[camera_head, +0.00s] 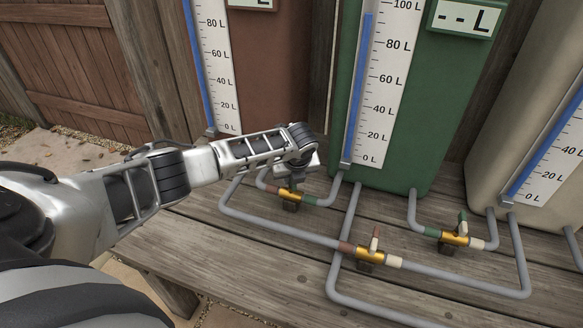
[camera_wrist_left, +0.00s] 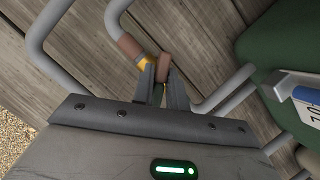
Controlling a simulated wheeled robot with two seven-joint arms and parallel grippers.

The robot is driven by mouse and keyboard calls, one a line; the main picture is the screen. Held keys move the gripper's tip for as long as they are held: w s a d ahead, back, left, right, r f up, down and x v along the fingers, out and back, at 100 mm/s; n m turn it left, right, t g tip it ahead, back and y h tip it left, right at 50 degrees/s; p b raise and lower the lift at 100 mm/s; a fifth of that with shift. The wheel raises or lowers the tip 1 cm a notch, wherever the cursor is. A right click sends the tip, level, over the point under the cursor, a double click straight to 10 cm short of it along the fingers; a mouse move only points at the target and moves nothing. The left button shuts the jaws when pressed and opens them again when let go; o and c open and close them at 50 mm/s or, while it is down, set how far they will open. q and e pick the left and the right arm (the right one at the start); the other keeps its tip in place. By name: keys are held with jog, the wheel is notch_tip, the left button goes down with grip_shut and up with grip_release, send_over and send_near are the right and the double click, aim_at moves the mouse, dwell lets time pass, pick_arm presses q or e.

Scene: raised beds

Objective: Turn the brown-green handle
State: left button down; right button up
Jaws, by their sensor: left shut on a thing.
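The brown-green valve (camera_head: 290,195) is a brass body on a grey pipe, with a brown band on its left and a green band on its right. It sits low between the brown and green tanks. My left gripper (camera_head: 297,172) reaches in from the left and is right above the valve, covering its handle in the head view. In the left wrist view the fingers (camera_wrist_left: 160,88) are shut on the handle (camera_wrist_left: 164,66), whose brown end shows past the fingertips. The green part of the handle is hidden. My right gripper is in neither view.
A brown-beige valve (camera_head: 370,254) lies in front and to the right, and a green-beige valve (camera_head: 454,239) further right. The brown tank (camera_head: 275,60), green tank (camera_head: 430,110) and beige tank (camera_head: 515,130) stand behind on wooden planks (camera_head: 250,250). Grey pipes cross the planks.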

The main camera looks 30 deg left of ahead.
pick_arm(q)
jog(key=n+g+p, duration=0.1)
jog(key=n, duration=0.2)
jog(key=shift+y, duration=0.3)
jog(key=n+g, duration=0.1)
jog(key=n, duration=0.1)
jog(key=shift+n, duration=0.4)
jog(key=shift+f+n+g+y+b, duration=0.1)
jog(key=shift+n+g+y+b, duration=0.3)
jog(key=shift+n, duration=0.7)
jog(key=shift+n+b, duration=0.3)
jog(key=shift+n, duration=0.2)
jog(key=shift+n+g, duration=0.4)
jog(key=shift+n, duration=0.1)
jog(key=shift+a, duration=0.1)
jog(key=c, duration=1.4)
grip_release()
jog(key=shift+c, duration=0.2)
